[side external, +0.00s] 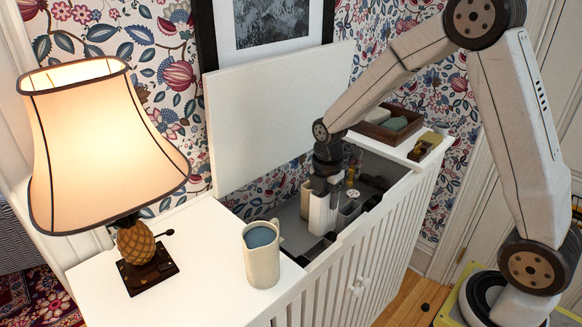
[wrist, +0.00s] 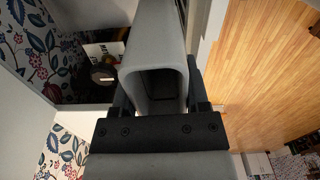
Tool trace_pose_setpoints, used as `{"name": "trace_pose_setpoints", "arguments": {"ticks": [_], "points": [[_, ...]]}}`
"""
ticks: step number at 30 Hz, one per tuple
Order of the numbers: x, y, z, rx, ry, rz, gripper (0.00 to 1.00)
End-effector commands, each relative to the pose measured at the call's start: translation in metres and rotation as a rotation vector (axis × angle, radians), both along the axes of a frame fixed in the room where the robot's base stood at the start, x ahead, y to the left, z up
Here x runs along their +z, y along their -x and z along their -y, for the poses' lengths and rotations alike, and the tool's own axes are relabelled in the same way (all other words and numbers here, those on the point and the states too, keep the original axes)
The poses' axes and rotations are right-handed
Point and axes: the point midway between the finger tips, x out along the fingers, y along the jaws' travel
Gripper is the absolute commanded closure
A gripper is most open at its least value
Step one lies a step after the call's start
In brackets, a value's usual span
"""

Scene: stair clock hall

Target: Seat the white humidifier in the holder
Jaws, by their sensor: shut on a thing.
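My gripper (side external: 326,188) points down into the open top of the white slatted cabinet and is shut on the white humidifier (side external: 321,214). The humidifier is a tall, narrow, roughly upright white body. In the wrist view, the humidifier (wrist: 158,50) fills the middle between the dark fingers of my gripper (wrist: 160,98), showing a rounded rim and a dark hollow. Its lower end is down inside the cabinet, and I cannot tell whether it touches anything below. I cannot clearly make out the holder; dark shapes show near the humidifier's base.
A beige container (side external: 306,201) and a grey container (side external: 348,213) stand close to the humidifier inside the cabinet (side external: 405,215). The raised white lid (side external: 275,115) is behind. A jug (side external: 262,262) and a lit lamp (side external: 105,150) stand left. A brown tray (side external: 388,125) sits at the right end.

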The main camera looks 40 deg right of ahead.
Motion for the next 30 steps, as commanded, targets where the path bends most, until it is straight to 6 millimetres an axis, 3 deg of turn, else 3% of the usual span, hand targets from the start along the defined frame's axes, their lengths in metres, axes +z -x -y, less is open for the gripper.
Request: {"name": "trace_pose_setpoints", "arguments": {"ticks": [9,22,30], "points": [[-0.04,-0.009,0.008,-0.056,0.0,-0.001,1.0],[-0.055,-0.011,0.01,-0.071,0.0,0.0,1.0],[-0.086,-0.011,0.01,-0.07,0.0,-0.002,1.0]]}}
